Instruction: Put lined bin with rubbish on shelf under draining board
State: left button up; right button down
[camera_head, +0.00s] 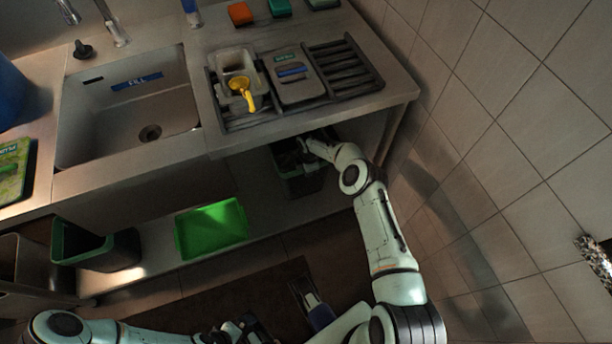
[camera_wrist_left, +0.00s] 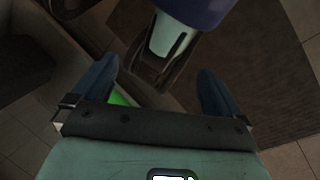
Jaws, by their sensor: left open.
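A dark bin with a green rim (camera_head: 301,184) stands under the draining board (camera_head: 318,107), at the right end of the low shelf (camera_head: 262,211). Its inside is dark, so I cannot tell its liner or contents. My right gripper (camera_head: 304,147) is at the bin's upper rim, under the worktop edge. Its fingers are too small and shaded to show whether they are shut on the rim. My left gripper (camera_head: 243,328) is low at the bottom of the head view, away from the bin. In the left wrist view its fingers (camera_wrist_left: 160,88) are apart and empty.
Another dark bin with a green rim (camera_head: 101,250) stands at the left. A bright green tray (camera_head: 211,229) lies on the shelf between the bins. The tiled wall (camera_head: 500,130) is close on the right. The worktop edge (camera_head: 240,150) overhangs the shelf.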

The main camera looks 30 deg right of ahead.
aim_at(307, 180)
notch_tip(307, 180, down, 3)
jog(key=shift+w+b, duration=0.1)
jog(key=shift+b, duration=0.35)
jog(key=shift+f, duration=0.55)
pick_arm(q)
jog(key=shift+w+a+f+t, duration=0.2)
jog(key=shift+w+a+f, duration=0.05)
jog(key=shift+w+f, duration=0.25)
jog(key=shift+w+a+f+t, duration=0.25)
jog(key=shift+w+f, duration=0.1)
jog(key=shift+w, duration=0.25)
pick_arm(e)
jog(key=shift+r, duration=0.1)
pick_arm(q)
jog(key=shift+f, duration=0.1)
pick_arm(e)
jog(key=shift+b, duration=0.3)
jog(key=c, duration=1.2)
grip_release()
jog(key=shift+f, duration=0.2)
jog(key=shift+c, duration=0.2)
pick_arm(q)
jog(key=shift+w+a+f, duration=0.1)
jog(key=shift+w, duration=0.1)
